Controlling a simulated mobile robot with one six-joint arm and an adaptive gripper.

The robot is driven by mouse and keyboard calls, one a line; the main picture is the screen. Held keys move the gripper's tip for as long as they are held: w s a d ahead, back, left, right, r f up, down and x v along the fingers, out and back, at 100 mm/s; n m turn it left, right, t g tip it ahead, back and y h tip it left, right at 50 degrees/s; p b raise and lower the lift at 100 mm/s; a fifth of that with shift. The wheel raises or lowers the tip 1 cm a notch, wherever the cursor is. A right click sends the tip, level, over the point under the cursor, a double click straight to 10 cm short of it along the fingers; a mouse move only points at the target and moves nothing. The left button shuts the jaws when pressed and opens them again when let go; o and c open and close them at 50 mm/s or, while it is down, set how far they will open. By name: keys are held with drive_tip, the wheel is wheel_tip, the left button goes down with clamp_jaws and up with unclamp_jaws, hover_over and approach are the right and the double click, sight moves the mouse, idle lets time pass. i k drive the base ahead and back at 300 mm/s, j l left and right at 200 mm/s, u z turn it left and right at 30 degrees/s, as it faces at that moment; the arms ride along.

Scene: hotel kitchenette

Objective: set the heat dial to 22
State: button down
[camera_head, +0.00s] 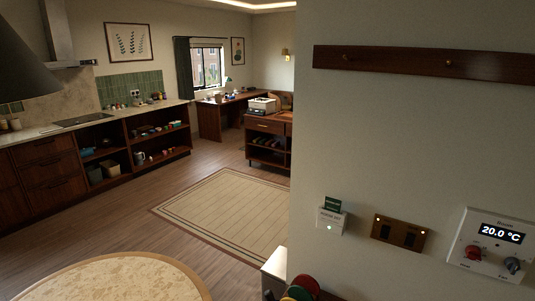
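A white thermostat panel (491,246) is fixed to the wall at the right edge. Its display (502,233) reads 20.0 °C. Below the display are a red dial (473,253) at the left and a dark grey dial (512,265) at the right. The small labels under the dials are too blurred to read surely, so I cannot confirm which is the heat dial. My gripper is not in view, and nothing touches the panel.
A brass switch plate (399,233) and a white card holder (331,218) are on the same wall, below a wooden peg rail (424,64). A white-topped piece (274,263) and coloured round things (299,291) stand low by the wall. A round table (117,279) is at lower left.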

sight(473, 252)
drive_tip(key=z, duration=1.35)
